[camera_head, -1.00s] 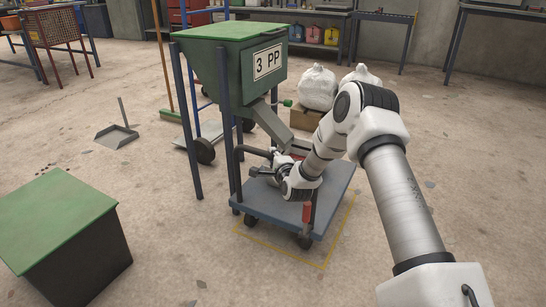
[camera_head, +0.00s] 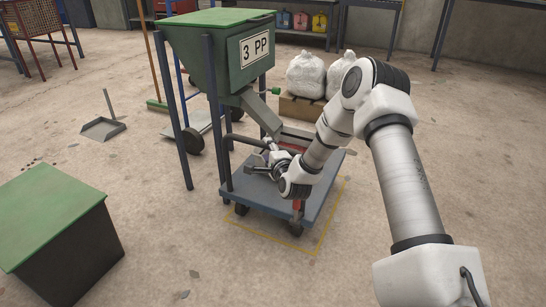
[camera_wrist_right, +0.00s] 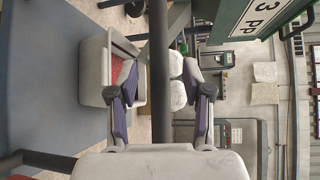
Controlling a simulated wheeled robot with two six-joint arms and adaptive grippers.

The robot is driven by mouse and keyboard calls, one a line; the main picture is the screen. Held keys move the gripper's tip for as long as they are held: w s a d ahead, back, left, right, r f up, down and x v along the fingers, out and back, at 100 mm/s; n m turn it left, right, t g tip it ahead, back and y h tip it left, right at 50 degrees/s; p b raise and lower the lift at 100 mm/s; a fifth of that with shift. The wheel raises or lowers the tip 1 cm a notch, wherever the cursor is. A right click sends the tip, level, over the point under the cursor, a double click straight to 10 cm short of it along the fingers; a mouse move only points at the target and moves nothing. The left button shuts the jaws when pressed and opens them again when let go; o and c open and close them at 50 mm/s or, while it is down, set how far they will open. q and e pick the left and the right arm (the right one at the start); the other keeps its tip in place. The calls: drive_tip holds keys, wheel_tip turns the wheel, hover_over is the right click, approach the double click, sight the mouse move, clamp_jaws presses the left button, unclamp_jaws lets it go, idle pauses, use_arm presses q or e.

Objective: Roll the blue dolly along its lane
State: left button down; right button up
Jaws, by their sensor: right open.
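The blue dolly (camera_head: 262,196) stands on its casters below the green hopper, within a yellow floor outline (camera_head: 330,222). Its dark push handle (camera_head: 238,139) rises at the near left side. My right gripper (camera_head: 262,168) is at the handle. In the right wrist view, my right gripper (camera_wrist_right: 160,85) is open, with the dark handle bar (camera_wrist_right: 160,40) running between its fingers; contact cannot be told. A grey bin with red contents (camera_wrist_right: 95,70) sits on the dolly's blue deck, partly hidden by my arm in the head view. My left gripper is not in view.
The green hopper marked 3 PP (camera_head: 228,60) stands on blue legs, its chute reaching over the dolly. A green-topped dark box (camera_head: 50,215) is at the near left. White sacks (camera_head: 305,75) are behind. A dustpan (camera_head: 103,128) lies left. Floor in front is clear.

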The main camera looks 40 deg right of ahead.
drive_tip(key=v, duration=0.6)
drive_tip(key=shift+s, duration=0.3)
drive_tip(key=shift+a, duration=0.15)
